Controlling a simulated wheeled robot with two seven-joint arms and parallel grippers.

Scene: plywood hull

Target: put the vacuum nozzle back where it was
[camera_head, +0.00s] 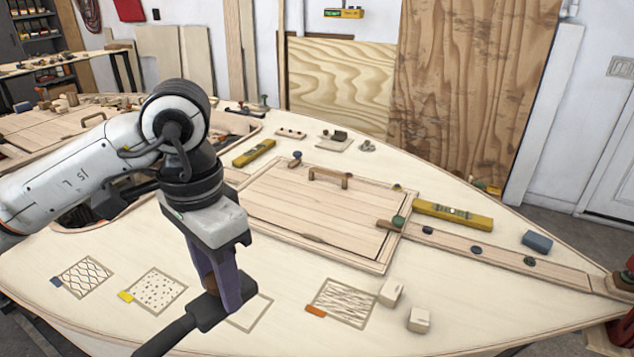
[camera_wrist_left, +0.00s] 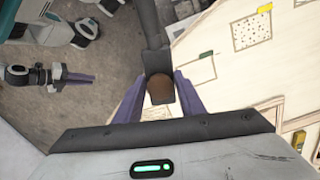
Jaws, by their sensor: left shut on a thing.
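My left gripper (camera_head: 218,290) is shut on the vacuum nozzle (camera_head: 205,312), above the near side of the pale deck. The nozzle is dark, with a brown rounded part between my purple fingers. A dark hose or tube runs from it to the lower left. In the left wrist view the nozzle (camera_wrist_left: 160,92) sits between the fingertips, its tube running up the picture. Below and beside it is a blank outlined square (camera_head: 255,313), partly hidden by the gripper. My right gripper (camera_wrist_left: 75,78) appears at the left of the wrist view, its jaw gap unclear.
Other outlined squares carry waves (camera_head: 84,277), dots (camera_head: 153,291) and strokes (camera_head: 345,303). Two pale blocks (camera_head: 391,292) (camera_head: 419,320) lie on the right. A hatch panel (camera_head: 315,205) with a handle, and a yellow level (camera_head: 453,213), are farther back. The near deck edge is close.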

